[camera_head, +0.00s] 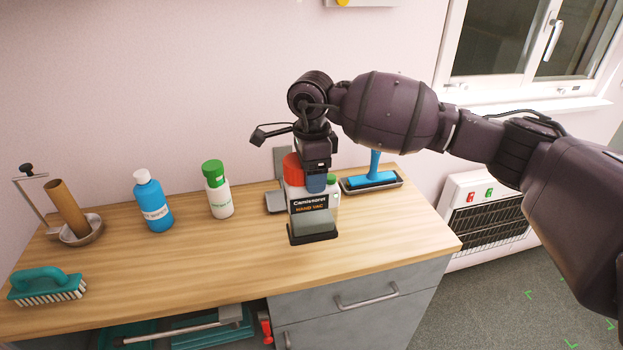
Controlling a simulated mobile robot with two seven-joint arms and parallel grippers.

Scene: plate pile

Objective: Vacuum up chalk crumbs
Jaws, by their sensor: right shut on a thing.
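A hand vac (309,205) with a dark label reading "HAND VAC", a red part and a grey front stands upright on the wooden counter (170,280). My right gripper (316,178) reaches down over it from above and is shut on it. The fingers largely hide the top of the vac. No chalk crumbs can be made out in this view. My left gripper is not in view.
The counter's front middle is clear.

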